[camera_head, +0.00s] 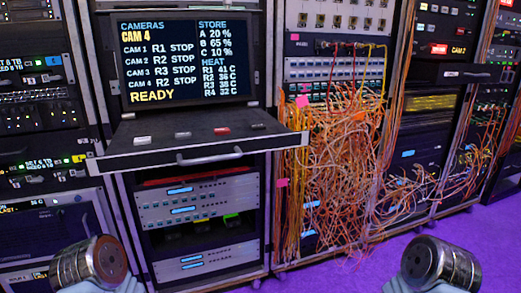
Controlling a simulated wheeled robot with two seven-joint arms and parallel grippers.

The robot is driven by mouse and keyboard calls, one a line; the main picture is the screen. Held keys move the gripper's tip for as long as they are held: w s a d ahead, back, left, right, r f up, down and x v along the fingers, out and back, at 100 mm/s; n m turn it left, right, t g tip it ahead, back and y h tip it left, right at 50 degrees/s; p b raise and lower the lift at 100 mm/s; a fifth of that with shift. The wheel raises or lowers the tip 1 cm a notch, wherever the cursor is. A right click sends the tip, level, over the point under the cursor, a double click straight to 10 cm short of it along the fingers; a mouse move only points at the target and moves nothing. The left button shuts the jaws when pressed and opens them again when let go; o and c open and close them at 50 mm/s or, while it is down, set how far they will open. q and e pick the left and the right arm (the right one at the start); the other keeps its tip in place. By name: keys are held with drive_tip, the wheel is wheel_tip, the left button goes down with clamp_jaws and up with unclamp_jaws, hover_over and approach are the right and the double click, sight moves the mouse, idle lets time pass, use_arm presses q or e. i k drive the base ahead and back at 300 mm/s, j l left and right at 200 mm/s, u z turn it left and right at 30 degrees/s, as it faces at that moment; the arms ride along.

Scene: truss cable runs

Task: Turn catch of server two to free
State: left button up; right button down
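I cannot tell which unit is server two, and no catch is clear enough to make out. Grey rack units with blue labels sit under the console in the middle rack, an upper unit (195,203) and a lower unit (205,268). Metal cylindrical links of my arms show at the bottom left and bottom right, apart from the racks. No fingers of either gripper are visible.
A console screen (187,60) reads "CAM 4" and "READY". Its pulled-out shelf (190,150) carries several small switches and juts forward. A dense tangle of orange cables (335,165) hangs over the rack to the right and reaches the purple floor (340,278). More racks stand at the right.

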sight(60, 214)
drive_tip(key=u, duration=1.65)
